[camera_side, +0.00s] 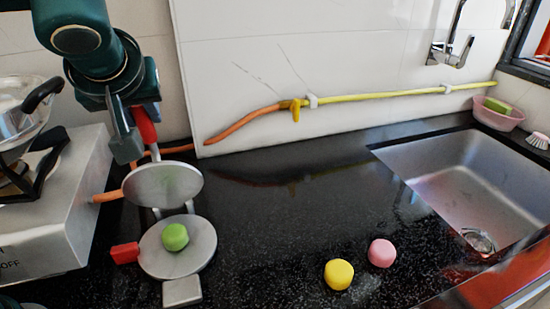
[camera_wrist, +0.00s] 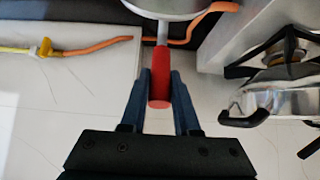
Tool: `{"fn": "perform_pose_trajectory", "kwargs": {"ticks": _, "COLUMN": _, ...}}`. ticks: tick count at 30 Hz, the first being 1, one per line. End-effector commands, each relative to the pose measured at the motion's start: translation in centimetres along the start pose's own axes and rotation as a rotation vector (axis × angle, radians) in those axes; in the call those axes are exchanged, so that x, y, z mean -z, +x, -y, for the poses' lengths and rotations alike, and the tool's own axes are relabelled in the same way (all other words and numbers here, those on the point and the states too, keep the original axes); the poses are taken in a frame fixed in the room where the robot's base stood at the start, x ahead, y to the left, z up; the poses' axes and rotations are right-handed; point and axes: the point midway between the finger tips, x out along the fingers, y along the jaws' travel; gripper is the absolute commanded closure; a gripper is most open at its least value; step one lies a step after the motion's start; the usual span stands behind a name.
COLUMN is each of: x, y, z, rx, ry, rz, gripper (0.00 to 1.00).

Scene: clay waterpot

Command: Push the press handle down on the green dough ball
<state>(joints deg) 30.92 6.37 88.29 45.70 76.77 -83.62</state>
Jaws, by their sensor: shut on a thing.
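The press lies open on the black counter, its lower plate (camera_side: 205,240) flat and its upper plate (camera_side: 165,186) tilted up behind it. The green dough ball (camera_side: 175,237) sits on the lower plate, uncovered. The red press handle (camera_side: 145,124) rises from the upper plate at the back. My gripper (camera_side: 128,140) is at this handle; in the wrist view my gripper (camera_wrist: 159,95) has its fingers on both sides of the red handle (camera_wrist: 160,72), shut on it. The upper plate shows only partly at the top of the wrist view (camera_wrist: 175,8).
A yellow ball (camera_side: 338,274) and a pink ball (camera_side: 381,253) lie on the counter to the right. A stove (camera_side: 60,200) with a pan (camera_side: 22,112) stands close on the left. A sink (camera_side: 460,190) is at the right. An orange and yellow hose (camera_side: 380,97) runs along the wall.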

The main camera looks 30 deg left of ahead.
Motion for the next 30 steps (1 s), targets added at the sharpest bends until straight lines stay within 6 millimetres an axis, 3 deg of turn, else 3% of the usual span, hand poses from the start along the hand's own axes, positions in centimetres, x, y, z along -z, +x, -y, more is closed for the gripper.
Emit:
{"fn": "perform_pose_trajectory", "kwargs": {"ticks": 19, "x": -1.3, "y": -0.9, "z": 0.0, "rx": 0.000, "ry": 0.002, "rz": 0.001, "gripper": 0.90}}
{"fn": "perform_pose_trajectory", "kwargs": {"ticks": 30, "x": -3.5, "y": -2.0, "z": 0.0, "rx": -0.001, "ry": 0.004, "rz": 0.003, "gripper": 0.90}}
